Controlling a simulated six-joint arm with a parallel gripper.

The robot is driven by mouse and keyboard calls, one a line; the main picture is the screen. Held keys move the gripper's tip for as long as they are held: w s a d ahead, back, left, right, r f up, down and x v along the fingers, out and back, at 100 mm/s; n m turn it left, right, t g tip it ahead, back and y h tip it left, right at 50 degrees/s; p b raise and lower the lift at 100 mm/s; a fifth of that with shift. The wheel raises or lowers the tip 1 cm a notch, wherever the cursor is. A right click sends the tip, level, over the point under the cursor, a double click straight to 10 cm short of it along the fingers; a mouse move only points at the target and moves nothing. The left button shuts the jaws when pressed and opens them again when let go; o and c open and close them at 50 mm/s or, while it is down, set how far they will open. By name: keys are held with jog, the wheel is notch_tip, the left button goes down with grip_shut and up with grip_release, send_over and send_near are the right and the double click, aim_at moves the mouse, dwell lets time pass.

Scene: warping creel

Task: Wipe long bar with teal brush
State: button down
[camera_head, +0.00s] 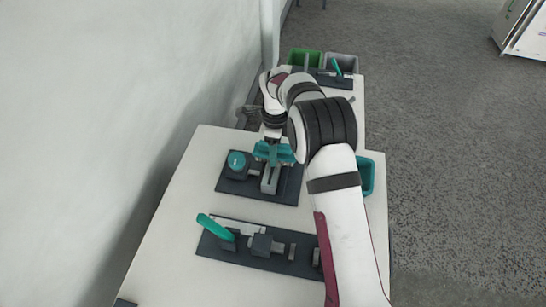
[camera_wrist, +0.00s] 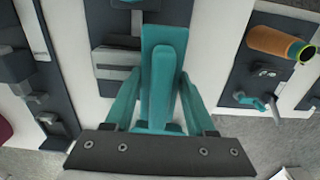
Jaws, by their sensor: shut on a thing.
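My gripper (camera_head: 273,154), with teal fingers, is over the middle dark plate (camera_head: 288,191) on the white table. In the wrist view my gripper (camera_wrist: 160,108) is shut on the teal brush (camera_wrist: 164,60), which sits between its fingers. A light grey bar (camera_head: 269,180) stands on that plate just below the gripper. A grey bar (camera_wrist: 117,57) also shows left of the brush in the wrist view. I cannot tell whether the brush touches it, as the brush hides its own underside. Which bar is the long one is unclear.
A round teal knob (camera_head: 236,160) on a dark block is left of the gripper. The near plate (camera_head: 258,257) carries a raised teal handle (camera_head: 214,227) and grey blocks. A teal bin (camera_head: 367,176) is right of my arm. Green (camera_head: 302,57) and grey bins are at the back.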

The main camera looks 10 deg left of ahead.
aim_at(269, 182)
jog(key=shift+s, duration=3.75)
jog(key=shift+s+r, duration=0.1)
jog(key=shift+s, duration=0.1)
notch_tip(269, 182, up, 8)
